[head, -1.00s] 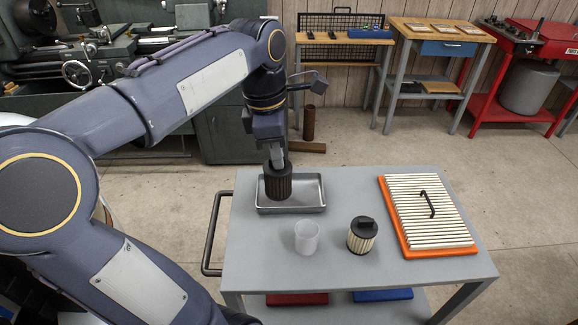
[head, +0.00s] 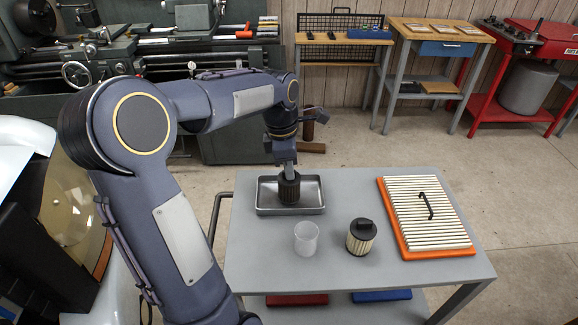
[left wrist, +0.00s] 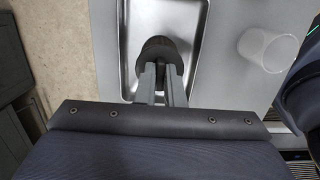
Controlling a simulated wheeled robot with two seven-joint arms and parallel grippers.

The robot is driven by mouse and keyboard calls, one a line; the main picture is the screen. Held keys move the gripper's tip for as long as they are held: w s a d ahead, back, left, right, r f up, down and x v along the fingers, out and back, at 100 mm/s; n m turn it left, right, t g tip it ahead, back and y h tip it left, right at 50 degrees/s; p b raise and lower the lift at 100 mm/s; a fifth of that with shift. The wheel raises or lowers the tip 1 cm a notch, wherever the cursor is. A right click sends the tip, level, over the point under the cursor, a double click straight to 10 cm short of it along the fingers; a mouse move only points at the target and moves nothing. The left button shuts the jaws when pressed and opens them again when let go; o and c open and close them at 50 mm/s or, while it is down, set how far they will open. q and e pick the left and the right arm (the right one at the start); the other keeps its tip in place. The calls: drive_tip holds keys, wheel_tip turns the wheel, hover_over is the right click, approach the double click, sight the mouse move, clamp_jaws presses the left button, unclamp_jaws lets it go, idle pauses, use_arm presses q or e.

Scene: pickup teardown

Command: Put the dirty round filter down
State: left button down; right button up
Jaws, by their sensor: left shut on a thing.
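The dirty round filter (head: 289,190) is a dark brown pleated cylinder, upright inside the metal tray (head: 316,208) on the grey cart. My left gripper (head: 287,172) is shut on its top from above. In the left wrist view the two fingers (left wrist: 164,78) pinch the dark filter (left wrist: 158,47) over the shiny tray (left wrist: 196,14). Whether the filter's base touches the tray floor cannot be told for certain. My right gripper is not in view.
On the cart (head: 270,250), a clear cup (head: 306,239) and a cream round filter with a black cap (head: 361,238) stand in front of the tray. A flat pleated filter in an orange frame (head: 428,216) lies at right.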

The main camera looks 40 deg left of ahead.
use_arm(q)
drive_tip(key=shift+f, duration=0.2)
drive_tip(key=c, duration=1.5)
unclamp_jaws()
drive_tip(key=shift+c, duration=0.2)
wheel_tip(320, 180, up, 12)
drive_tip(key=a, duration=0.1)
drive_tip(key=shift+s+r+p, duration=0.2)
drive_tip(key=shift+s+p, duration=0.2)
drive_tip(key=shift+s, duration=0.05)
drive_tip(key=s+d+f+m+t+h, duration=0.1)
drive_tip(key=s+d+f+m+t, duration=0.1)
drive_tip(key=s+d+f+m, duration=0.3)
drive_tip(key=s+d+f+m+t+h, duration=0.1)
drive_tip(key=s+d+f+m+t, duration=0.1)
drive_tip(key=s+d+f+m, duration=0.4)
drive_tip(key=s+d+m, duration=0.5)
drive_tip(key=s+m, duration=0.1)
drive_tip(key=m, duration=0.7)
drive_tip(key=shift+s+f+t+h, duration=0.15)
drive_tip(key=shift+s+t+h, duration=0.15)
drive_tip(key=shift+t+h, duration=0.1)
